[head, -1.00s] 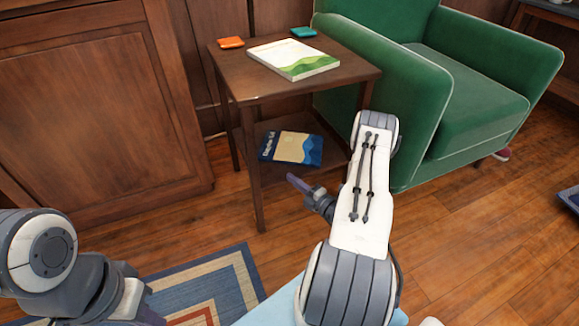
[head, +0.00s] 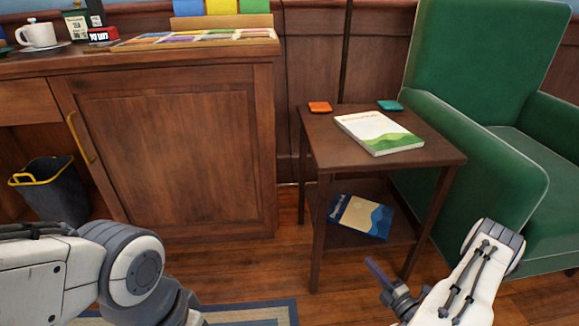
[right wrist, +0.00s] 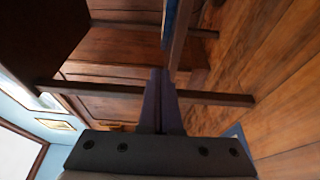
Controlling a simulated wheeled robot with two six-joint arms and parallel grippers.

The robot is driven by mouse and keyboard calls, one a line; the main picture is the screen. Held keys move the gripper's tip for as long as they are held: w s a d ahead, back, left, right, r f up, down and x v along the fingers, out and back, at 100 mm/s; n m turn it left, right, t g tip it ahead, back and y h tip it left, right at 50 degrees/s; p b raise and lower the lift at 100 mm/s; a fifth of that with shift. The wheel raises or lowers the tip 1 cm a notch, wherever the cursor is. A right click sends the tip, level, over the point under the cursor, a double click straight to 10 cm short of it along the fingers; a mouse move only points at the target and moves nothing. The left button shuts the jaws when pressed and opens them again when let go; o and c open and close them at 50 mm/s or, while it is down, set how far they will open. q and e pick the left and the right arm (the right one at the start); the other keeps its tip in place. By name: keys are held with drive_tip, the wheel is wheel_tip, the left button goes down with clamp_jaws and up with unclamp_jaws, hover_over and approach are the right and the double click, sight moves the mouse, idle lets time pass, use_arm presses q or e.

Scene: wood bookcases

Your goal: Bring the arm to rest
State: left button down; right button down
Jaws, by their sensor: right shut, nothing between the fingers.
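My right arm (head: 466,287) comes in from the lower right of the head view, bent at the elbow. Its gripper (head: 376,269) is in front of the small side table, near the lower shelf, and apart from the book there. In the right wrist view the two dark fingers (right wrist: 159,100) lie together, shut and empty. My left arm (head: 110,272) shows at the lower left of the head view, and its gripper is out of the frame.
The side table (head: 322,160) bears a white-green book (head: 378,132), with a blue book (head: 360,216) on its lower shelf. A green armchair (head: 470,150) stands right. A wood cabinet (head: 175,150) and dark bin (head: 52,192) are left. Some floor before the cabinet is clear.

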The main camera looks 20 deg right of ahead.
drive_tip(key=w+a+r+n+g+y+p, duration=0.2)
drive_tip(key=a+r+n+g+y, duration=0.45)
drive_tip(key=a+r+n, duration=0.45)
drive_tip(key=w+a+r+n+g+y+p, duration=0.2)
drive_tip(key=a+r+n+g+y, duration=0.4)
drive_tip(key=a+n, duration=0.5)
drive_tip(key=s+a+r+n+g+h+p, duration=0.3)
drive_tip(key=s+a+r+n+g+h, duration=0.2)
drive_tip(key=s+a+r+n, duration=0.55)
drive_tip(key=s+a+r+n+g+h+p, duration=0.2)
drive_tip(key=s+a+r+n+g+h, duration=0.35)
drive_tip(key=n, duration=0.85)
drive_tip(key=s+r+n+t+h+p, duration=0.1)
drive_tip(key=r+n+p, duration=0.6)
drive_tip(key=r+p, duration=1.3)
drive_tip(key=s+r+n+t+h+p, duration=0.1)
drive_tip(key=s+r+n+t+p, duration=0.3)
drive_tip(key=r+p, duration=1.7)
wheel_tip(320, 180, up, 3)
drive_tip(key=s+n, duration=0.1)
drive_tip(key=n, duration=0.1)
drive_tip(key=shift+d+f+n+h, duration=0.15)
drive_tip(key=shift+d+n+h, duration=0.15)
drive_tip(key=shift+d+n, duration=0.1)
